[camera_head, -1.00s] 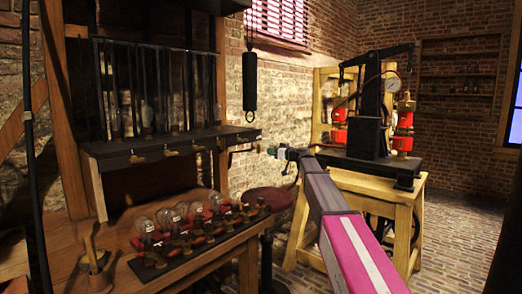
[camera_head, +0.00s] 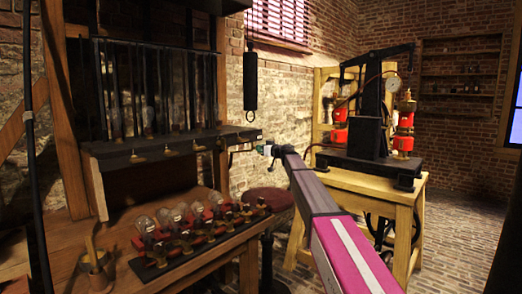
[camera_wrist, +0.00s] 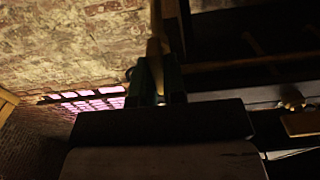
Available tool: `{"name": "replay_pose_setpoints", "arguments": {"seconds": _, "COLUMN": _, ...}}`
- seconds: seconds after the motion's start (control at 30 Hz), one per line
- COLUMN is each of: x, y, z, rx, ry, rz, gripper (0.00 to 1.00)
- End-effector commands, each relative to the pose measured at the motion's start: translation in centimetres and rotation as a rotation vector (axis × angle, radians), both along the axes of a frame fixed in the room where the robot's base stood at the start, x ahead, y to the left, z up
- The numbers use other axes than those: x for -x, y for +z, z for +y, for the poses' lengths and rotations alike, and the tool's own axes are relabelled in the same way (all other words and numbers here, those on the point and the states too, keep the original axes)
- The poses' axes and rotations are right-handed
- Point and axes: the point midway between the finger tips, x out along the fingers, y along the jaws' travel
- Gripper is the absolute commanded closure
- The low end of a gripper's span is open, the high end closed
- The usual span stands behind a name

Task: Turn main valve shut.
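Several small brass taps run along the front edge of the dark shelf (camera_head: 160,148), among them one brass tap (camera_head: 198,148); I cannot tell which fitting is the main valve. My gripper (camera_head: 267,151) is at the shelf's right end, small and partly hidden by my arm. In the wrist view, the dark greenish fingers of my gripper (camera_wrist: 157,87) stand on either side of a tan bar (camera_wrist: 155,55). Whether they press on it is too dark to tell. A brass knob (camera_wrist: 292,98) shows to the right, apart from the fingers.
A row of glass bulbs (camera_head: 146,224) on a dark base stands on the wooden bench (camera_head: 205,268), beside a small cup (camera_head: 97,268). A black cylinder (camera_head: 250,81) hangs by the wall. A yellow wooden stand (camera_head: 402,212) with a black-and-red machine (camera_head: 371,105) is right.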

Motion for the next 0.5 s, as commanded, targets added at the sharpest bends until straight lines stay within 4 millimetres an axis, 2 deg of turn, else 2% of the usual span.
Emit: {"name": "replay_pose_setpoints", "arguments": {"seconds": 0.5, "x": 0.0, "y": -0.01, "z": -0.03, "rx": -0.052, "ry": 0.001, "rz": 0.066, "gripper": 1.0}}
